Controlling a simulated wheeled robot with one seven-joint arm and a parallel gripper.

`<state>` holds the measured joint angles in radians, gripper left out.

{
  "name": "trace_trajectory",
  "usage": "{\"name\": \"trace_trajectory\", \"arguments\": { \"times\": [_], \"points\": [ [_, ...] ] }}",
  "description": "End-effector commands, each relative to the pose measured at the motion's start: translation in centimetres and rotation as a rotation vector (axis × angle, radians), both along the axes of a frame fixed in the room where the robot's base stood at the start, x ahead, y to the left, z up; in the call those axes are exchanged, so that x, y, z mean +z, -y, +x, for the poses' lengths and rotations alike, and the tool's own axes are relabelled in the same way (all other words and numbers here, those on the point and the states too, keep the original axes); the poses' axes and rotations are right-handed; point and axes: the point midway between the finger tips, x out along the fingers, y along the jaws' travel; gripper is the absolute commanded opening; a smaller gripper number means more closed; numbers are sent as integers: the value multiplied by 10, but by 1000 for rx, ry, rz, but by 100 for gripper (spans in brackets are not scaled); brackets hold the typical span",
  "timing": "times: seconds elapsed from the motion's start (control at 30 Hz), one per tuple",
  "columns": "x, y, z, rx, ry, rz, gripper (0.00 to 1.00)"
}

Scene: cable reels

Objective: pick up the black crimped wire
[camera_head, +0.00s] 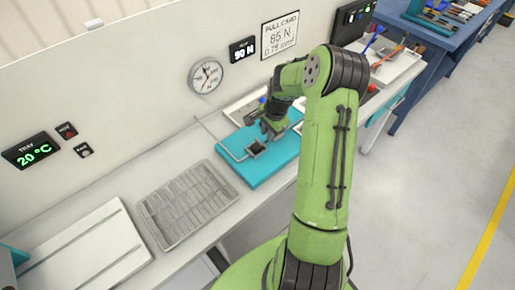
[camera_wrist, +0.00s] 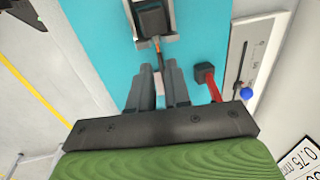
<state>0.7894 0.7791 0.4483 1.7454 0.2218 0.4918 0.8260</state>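My gripper (camera_wrist: 159,72) points at the turquoise plate (camera_wrist: 100,40). Its two grey fingers stand a small gap apart, with pale background showing between them. Ahead of the fingertips is a black block (camera_wrist: 152,20) in a grey metal holder. A thin dark and copper-coloured piece (camera_wrist: 157,46), perhaps the end of the crimped wire, runs from the block toward the gap. I cannot tell whether the fingers touch it. In the head view my gripper (camera_head: 268,128) is low over the turquoise plate (camera_head: 262,176), just behind the black block (camera_head: 256,147); the wire is too small to make out there.
A red-handled tool with a dark end (camera_wrist: 207,75) lies right of the fingers, near a pale gauge strip (camera_wrist: 245,60) with a blue knob. A bent metal rod (camera_head: 222,143) reaches over the plate. An empty compartment tray (camera_head: 187,205) is to the left.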

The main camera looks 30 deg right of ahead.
Motion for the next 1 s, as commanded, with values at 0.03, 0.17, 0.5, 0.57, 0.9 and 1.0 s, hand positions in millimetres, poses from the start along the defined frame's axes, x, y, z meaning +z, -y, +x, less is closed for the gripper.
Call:
{"name": "trace_trajectory", "arguments": {
  "times": [0.03, 0.17, 0.5, 0.57, 0.9, 1.0],
  "points": [
    [-8, -1, 1, 1, -4, 3, 17],
    [-33, -1, 5, 2, -3, 4, 17],
    [-49, -1, 8, 2, -1, 0, 17],
    [-49, -1, 8, 2, -1, 0, 8],
    [-49, 0, 8, 1, -1, 1, 0],
    [-46, 0, 9, 1, 0, 0, 0]
  ]
}}
